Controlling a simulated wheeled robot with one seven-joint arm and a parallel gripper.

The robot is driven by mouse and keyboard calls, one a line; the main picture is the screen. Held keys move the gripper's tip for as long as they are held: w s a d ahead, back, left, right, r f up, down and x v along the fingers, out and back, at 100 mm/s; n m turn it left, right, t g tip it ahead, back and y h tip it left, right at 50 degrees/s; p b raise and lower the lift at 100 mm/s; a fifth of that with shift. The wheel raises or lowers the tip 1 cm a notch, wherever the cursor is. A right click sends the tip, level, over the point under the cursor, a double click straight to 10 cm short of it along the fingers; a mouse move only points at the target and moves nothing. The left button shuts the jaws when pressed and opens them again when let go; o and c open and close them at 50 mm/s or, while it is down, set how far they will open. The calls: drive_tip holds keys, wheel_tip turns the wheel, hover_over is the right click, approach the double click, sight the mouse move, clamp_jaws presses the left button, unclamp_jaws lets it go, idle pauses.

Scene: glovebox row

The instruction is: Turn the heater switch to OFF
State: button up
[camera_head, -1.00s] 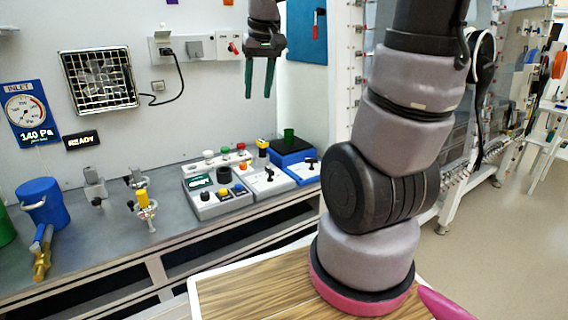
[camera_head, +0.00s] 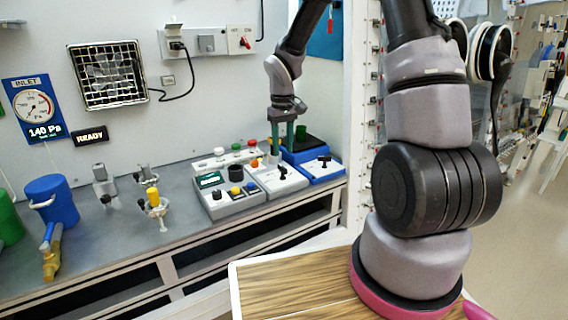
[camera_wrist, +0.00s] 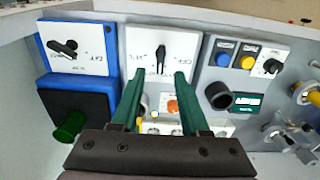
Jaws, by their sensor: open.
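No label clearly reading heater is legible. A blue unit (camera_head: 317,178) has a white panel with a black rotary switch (camera_head: 323,160); the switch also shows in the wrist view (camera_wrist: 66,48), its lettering inverted and too small to read surely. Behind this panel is a black plate (camera_wrist: 78,112) with a green cup (camera_wrist: 70,127). Left of it in the head view, a grey box (camera_head: 272,184) carries another black switch (camera_head: 283,172). My gripper (camera_head: 288,148) is open and empty, pointing down over the back of the grey box. In the wrist view its green fingers (camera_wrist: 157,82) flank the area behind that box's switch (camera_wrist: 161,60).
A grey console (camera_head: 232,205) with coloured buttons stands left of the grey box. A wall panel (camera_head: 241,40) has a red switch. The bench front is clear.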

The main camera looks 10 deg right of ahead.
sight(282, 166)
wheel_tip(282, 166, down, 6)
idle(0.4)
clamp_jaws()
